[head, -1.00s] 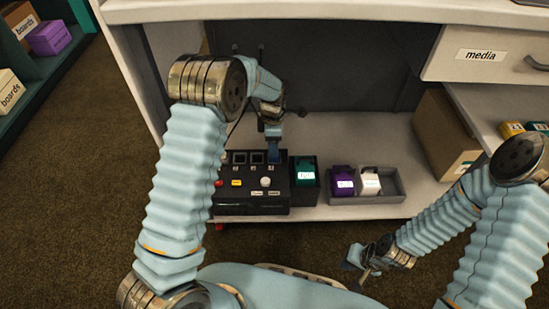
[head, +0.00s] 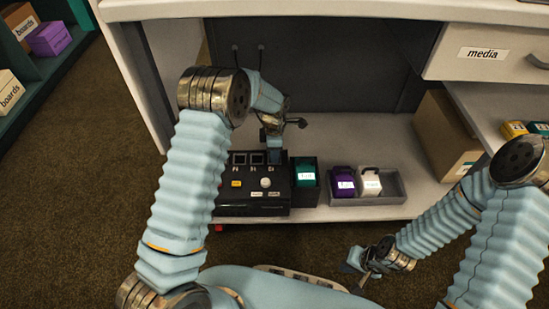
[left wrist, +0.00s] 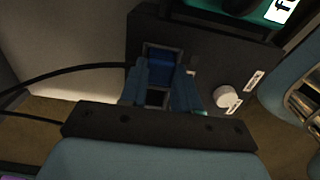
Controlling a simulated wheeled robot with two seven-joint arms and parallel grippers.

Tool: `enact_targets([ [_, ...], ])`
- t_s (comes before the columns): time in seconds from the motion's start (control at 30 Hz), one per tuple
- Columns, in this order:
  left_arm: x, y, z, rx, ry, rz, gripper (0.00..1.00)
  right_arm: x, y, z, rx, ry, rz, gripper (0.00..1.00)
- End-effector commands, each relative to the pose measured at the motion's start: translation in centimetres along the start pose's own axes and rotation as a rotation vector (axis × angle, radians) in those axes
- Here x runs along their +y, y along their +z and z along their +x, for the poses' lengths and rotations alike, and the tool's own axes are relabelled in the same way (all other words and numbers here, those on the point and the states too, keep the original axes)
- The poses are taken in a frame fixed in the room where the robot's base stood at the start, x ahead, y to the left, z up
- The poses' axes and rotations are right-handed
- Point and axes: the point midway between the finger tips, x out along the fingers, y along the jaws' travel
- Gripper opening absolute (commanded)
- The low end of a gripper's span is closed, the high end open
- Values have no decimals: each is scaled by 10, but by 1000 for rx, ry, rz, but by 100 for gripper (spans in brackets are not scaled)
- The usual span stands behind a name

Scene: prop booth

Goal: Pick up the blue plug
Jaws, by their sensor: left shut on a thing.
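The blue plug (left wrist: 162,62) is between the two fingers of my left gripper (left wrist: 163,88) in the left wrist view, at a socket of the black control panel (head: 230,208). My left gripper also shows in the head view (head: 272,147), pointing down over the panel's back right corner and hiding most of the plug there. It is shut on the blue plug. I cannot tell whether the plug is still seated in its socket. My right gripper (head: 357,268) is empty and low above the floor, in front of the shelf; its fingers look apart.
A cardboard box (head: 440,130) stands further right. Black cables run behind my left gripper.

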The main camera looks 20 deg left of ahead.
Motion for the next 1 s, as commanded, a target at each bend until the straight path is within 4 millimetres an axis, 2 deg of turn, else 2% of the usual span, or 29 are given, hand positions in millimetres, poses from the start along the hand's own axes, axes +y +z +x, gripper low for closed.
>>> enact_targets([
  [0.27, 0, 0, -5, 0, 1, 0, 1, 0, 0, -1, 0, 0, 0, 0],
  [0.47, 0, 1, -32, -2, 3, 0, 1, -2, 0, -5, 1, 1, 0, 0],
  [0.57, -13, -7, -52, -1, 1, 0, 1, -2, 0, -9, 2, 2, 1, 0],
  [0.73, -45, -24, -97, -3, 3, 0, 1, -4, -1, -16, 4, 3, 1, 0],
  [0.8, -64, -35, -104, -2, 0, 0, 1, -4, -1, -17, 5, 4, 1, 0],
  [1.0, -100, -56, -121, -1, 0, 2, 1, -6, -2, -21, 6, 5, 2, 0],
])
